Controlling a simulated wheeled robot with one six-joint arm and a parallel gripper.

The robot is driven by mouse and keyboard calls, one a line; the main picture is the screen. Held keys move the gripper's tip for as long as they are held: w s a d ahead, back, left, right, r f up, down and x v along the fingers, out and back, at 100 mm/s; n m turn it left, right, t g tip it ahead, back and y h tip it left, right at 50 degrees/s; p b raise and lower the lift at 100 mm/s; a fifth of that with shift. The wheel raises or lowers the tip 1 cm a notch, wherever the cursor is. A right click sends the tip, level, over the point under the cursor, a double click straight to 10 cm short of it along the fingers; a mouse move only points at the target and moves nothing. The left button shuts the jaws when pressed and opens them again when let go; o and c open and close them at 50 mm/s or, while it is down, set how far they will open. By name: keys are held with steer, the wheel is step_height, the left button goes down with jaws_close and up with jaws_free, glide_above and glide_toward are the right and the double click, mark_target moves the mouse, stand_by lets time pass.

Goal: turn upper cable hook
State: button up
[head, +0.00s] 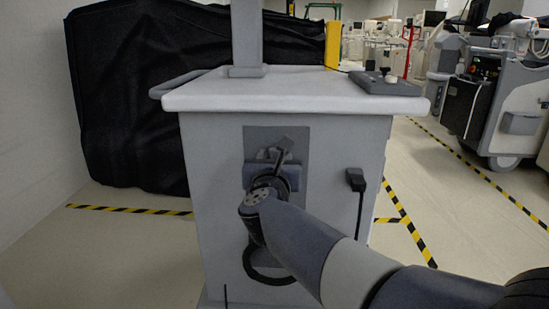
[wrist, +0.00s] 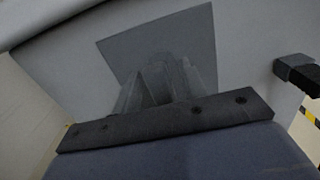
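The cable hook area is a darker grey panel (head: 300,137) on the front of a light grey cart; the panel also shows in the wrist view (wrist: 190,38). A small dark grey piece in front of the panel, likely the upper cable hook (head: 283,147), tilts up to the right. My gripper (head: 272,158) is right at it, in front of the panel. In the wrist view my gripper's grey fingers (wrist: 160,80) stand close together against the panel and cover what lies between them. I cannot tell whether they touch or hold the hook.
A black cable loop (head: 268,269) hangs low on the cart front. A black plug with a cable (head: 356,180) sits to the right of the panel. The white cart top (head: 300,95) overhangs above. A black-covered cart (head: 130,100) stands behind left; open floor lies right.

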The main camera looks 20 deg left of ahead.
steer(key=shift+o, duration=0.2)
steer(key=p+v, duration=0.2)
steer(key=v, duration=0.8)
steer(key=shift+s, duration=0.4)
steer(key=b+x, duration=0.2)
steer(key=x, duration=0.9)
steer(key=shift+d, duration=0.1)
steer(key=shift+s, duration=0.1)
